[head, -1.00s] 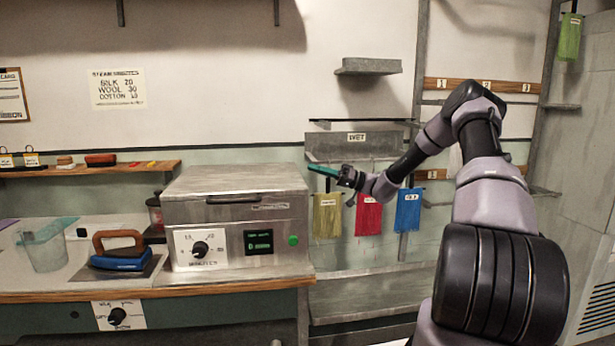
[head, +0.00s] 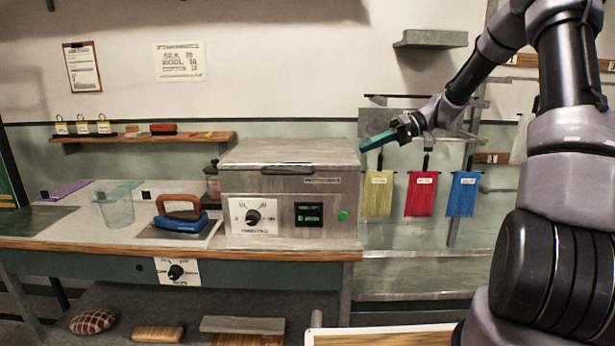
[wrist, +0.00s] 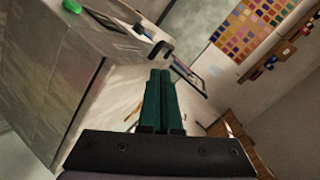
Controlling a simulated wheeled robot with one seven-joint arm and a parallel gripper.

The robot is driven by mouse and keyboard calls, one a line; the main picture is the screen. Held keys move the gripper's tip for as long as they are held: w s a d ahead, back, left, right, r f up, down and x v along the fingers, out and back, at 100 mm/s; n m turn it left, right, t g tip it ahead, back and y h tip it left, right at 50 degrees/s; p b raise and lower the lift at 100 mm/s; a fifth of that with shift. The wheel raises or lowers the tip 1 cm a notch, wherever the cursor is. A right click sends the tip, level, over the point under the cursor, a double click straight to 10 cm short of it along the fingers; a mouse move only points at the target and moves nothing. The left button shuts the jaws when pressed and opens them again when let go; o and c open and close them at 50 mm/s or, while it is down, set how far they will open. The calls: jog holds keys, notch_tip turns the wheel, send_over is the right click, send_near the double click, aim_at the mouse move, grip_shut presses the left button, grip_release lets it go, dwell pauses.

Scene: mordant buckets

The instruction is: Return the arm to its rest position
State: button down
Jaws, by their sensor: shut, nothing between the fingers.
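My gripper (head: 377,141) is at the end of my raised arm, in the air in front of the hanging skeins and to the right of the steamer box. Its green fingers point left. In the wrist view the gripper (wrist: 159,100) shows its two green fingers side by side, closed together with nothing between them. My arm reaches in from the right side of the head view, its elbow out of the top of the picture.
The metal steamer (head: 290,180) stands on the bench, beside the blue iron (head: 180,223) and a clear beaker (head: 117,208). Yellow (head: 377,194), red (head: 421,194) and blue (head: 463,194) skeins hang close to my gripper. A grey shelf (head: 430,39) is above.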

jog(key=s+d+r+m+t+h, duration=0.2)
jog(key=s+r+m+h, duration=0.1)
jog(key=s, duration=0.6)
jog(key=s+d+r+m+t+h, duration=0.2)
jog(key=s+r+m+t+h, duration=0.1)
jog(key=s, duration=0.6)
jog(key=s+d+r+m+t+h, duration=0.2)
jog(key=s+r+m+h, duration=0.2)
jog(key=s, duration=0.6)
notch_tip(320, 180, up, 3)
jog(key=shift+d+f+m+t+h, duration=0.2)
jog(key=shift+d+m+t+h, duration=0.2)
jog(key=shift+h, duration=0.2)
